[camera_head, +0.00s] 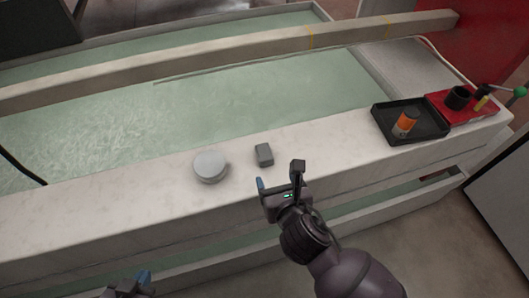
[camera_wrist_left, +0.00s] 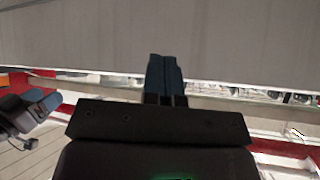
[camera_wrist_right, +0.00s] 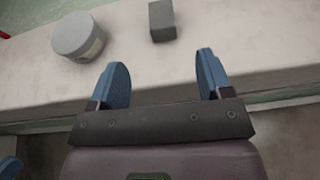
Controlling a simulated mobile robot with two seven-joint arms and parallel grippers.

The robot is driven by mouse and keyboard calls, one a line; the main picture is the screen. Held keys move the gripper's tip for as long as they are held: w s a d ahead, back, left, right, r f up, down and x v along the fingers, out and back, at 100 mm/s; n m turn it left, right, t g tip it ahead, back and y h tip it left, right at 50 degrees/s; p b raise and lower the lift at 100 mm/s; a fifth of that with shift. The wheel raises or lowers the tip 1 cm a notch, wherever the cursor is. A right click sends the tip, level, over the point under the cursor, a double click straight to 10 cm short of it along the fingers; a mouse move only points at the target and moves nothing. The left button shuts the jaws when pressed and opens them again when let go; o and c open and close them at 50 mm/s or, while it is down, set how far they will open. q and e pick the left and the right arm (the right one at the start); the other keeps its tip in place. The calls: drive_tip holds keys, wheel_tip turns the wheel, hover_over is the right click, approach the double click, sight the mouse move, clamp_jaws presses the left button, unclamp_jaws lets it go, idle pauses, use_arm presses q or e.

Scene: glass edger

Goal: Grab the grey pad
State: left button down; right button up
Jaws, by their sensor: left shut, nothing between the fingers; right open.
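The grey pad (camera_head: 264,155) is a small grey block lying on the white stone ledge (camera_head: 110,205), right of a round grey-white disc. In the right wrist view the pad (camera_wrist_right: 162,20) lies beyond the fingertips, ahead of the gap between them. My right gripper (camera_head: 279,176) is open and empty, just short of the pad and apart from it; its two blue fingers (camera_wrist_right: 160,75) show in the right wrist view. My left gripper (camera_head: 135,284) is low at the bottom edge of the head view. In the left wrist view its blue fingers (camera_wrist_left: 164,75) are shut together with nothing between them.
The round disc (camera_head: 210,166) sits close left of the pad. A black tray (camera_head: 427,136) with an orange-labelled container (camera_head: 405,122) and a red holder (camera_head: 470,106) stand at the ledge's right end. Behind the ledge lies a pale green basin (camera_head: 250,97). The ledge's left part is clear.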

sight(265, 154)
drive_tip(key=b+x, duration=0.1)
drive_tip(key=x, duration=0.3)
drive_tip(key=shift+w+a+f, duration=0.1)
drive_tip(key=shift+w+f, duration=0.05)
drive_tip(key=shift+f, duration=0.1)
drive_tip(key=shift+w+a+b, duration=0.15)
drive_tip(key=shift+w+b, duration=0.25)
drive_tip(key=shift+w, duration=0.15)
drive_tip(key=shift+w+f, duration=0.15)
drive_tip(key=b+x, duration=0.2)
drive_tip(key=x, duration=0.2)
drive_tip(key=shift+f, duration=0.1)
drive_tip(key=shift+w, duration=0.45)
use_arm(q)
drive_tip(key=shift+w+d+f+m, duration=0.2)
drive_tip(key=shift+f+m, duration=0.1)
drive_tip(key=shift+f, duration=0.15)
drive_tip(key=shift+w+d+f+m, duration=0.15)
drive_tip(key=shift+f+m, duration=0.15)
drive_tip(key=shift+f, duration=0.15)
use_arm(e)
drive_tip(key=c, duration=1)
